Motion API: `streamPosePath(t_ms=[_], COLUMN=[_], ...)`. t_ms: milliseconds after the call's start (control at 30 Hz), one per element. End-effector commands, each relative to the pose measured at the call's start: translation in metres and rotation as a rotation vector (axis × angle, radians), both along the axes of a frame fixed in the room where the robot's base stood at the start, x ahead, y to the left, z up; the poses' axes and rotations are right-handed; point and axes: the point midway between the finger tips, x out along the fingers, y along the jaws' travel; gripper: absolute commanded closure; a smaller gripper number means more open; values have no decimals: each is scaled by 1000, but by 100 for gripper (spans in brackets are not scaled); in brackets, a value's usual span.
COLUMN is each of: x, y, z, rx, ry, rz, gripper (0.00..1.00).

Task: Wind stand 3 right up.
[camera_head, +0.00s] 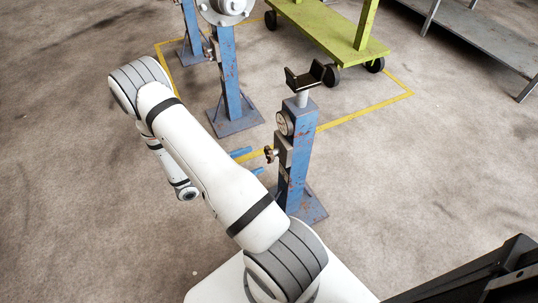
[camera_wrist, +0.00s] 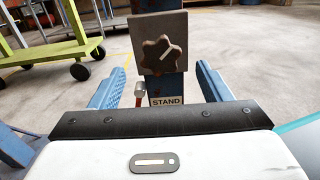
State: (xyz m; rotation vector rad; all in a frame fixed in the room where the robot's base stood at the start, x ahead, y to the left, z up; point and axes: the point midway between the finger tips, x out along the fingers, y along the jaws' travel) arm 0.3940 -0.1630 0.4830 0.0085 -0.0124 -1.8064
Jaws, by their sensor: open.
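A blue, rust-marked stand (camera_head: 296,170) rises in front of my arm, with a black V-shaped cradle (camera_head: 304,77) on a short pale post at its top. A dark star knob (camera_head: 270,154) sits on its side, below a round dial (camera_head: 284,124). In the wrist view the knob (camera_wrist: 161,56) faces me on a grey block, its white line slanted. A label (camera_wrist: 166,101) below reads STAND; its number is hidden. My gripper (camera_head: 252,161) is open and empty, pointing at the knob. Its blue fingers are spread wide either side of the knob, apart from it, also in the wrist view (camera_wrist: 160,70).
A second blue stand (camera_head: 229,80) and a third (camera_head: 191,35) stand farther back, near a grey hub (camera_head: 228,8). A green wheeled trolley (camera_head: 330,30) and a grey bench (camera_head: 480,40) are behind. Yellow floor lines (camera_head: 365,113) run past the stand.

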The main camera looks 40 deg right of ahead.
Motion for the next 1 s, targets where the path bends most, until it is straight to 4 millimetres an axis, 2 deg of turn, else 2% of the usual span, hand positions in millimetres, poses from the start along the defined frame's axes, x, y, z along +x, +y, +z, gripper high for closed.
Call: streamPosePath(t_ms=[200, 433, 800, 1000], x=[-9, -16, -17, -17], y=[-35, -62, -68, -68], z=[-2, -1, 0, 0], rx=[1, 1, 1, 1], ry=[2, 3, 4, 4], rz=[-5, -3, 0, 0], gripper=[29, 29, 29, 44])
